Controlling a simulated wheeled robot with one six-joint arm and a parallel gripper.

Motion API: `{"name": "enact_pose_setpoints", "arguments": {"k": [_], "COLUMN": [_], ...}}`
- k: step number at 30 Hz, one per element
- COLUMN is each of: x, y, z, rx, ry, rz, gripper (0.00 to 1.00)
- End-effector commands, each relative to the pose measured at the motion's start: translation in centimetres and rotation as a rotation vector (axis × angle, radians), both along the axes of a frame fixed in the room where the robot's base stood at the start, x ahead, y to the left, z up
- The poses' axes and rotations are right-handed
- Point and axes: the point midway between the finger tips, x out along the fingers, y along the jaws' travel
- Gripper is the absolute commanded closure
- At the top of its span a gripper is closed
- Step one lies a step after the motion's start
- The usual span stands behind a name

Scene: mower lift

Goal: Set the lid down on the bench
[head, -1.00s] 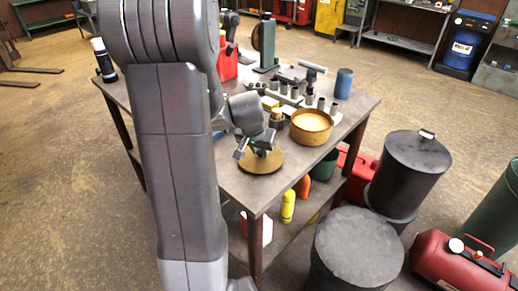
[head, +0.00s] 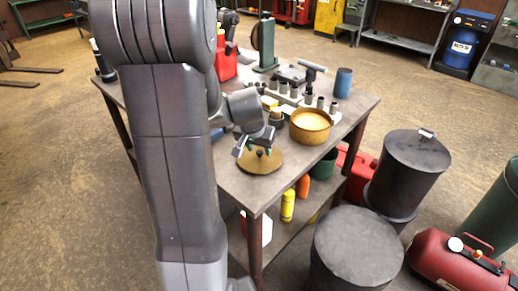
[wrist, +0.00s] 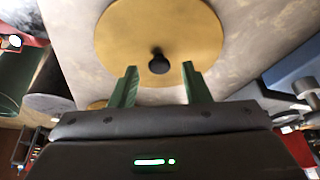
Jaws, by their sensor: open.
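The lid is a flat round brass-coloured disc (head: 262,162) with a small dark knob at its middle. It lies flat on the grey bench top (head: 232,183) near the front corner. In the wrist view the lid (wrist: 190,25) fills the upper middle, with its dark knob (wrist: 158,63) just beyond my fingertips. My gripper (head: 254,148) is above the lid, its two green fingers (wrist: 158,85) spread apart on either side of the knob's line. Nothing is between the fingers, and the knob stands free of them.
An open tan round pot (head: 311,128) stands behind the lid to the right. A holder with several grey cylinders (head: 290,95), a blue can (head: 343,83) and a red container (head: 224,65) stand farther back. Dark drums (head: 357,250) stand on the floor right of the bench.

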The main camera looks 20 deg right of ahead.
Motion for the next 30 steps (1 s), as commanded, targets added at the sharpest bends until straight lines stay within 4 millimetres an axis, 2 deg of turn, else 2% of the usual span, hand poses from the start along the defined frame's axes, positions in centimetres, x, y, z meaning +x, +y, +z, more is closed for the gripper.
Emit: {"name": "enact_pose_setpoints", "arguments": {"k": [9,15,21,30], "x": [-1.5,-2.4,-2.9,-3.0], "y": [1.6,2.5,3.0,3.0], "z": [5.5,8.5,10.0,10.2], "rx": [-0.002,-0.002,0.000,0.001], "ry": [-0.005,-0.004,-0.003,-0.001], "rz": [0.001,0.001,0.001,0.000], "gripper": [0.57,0.57,0.57,0.57]}}
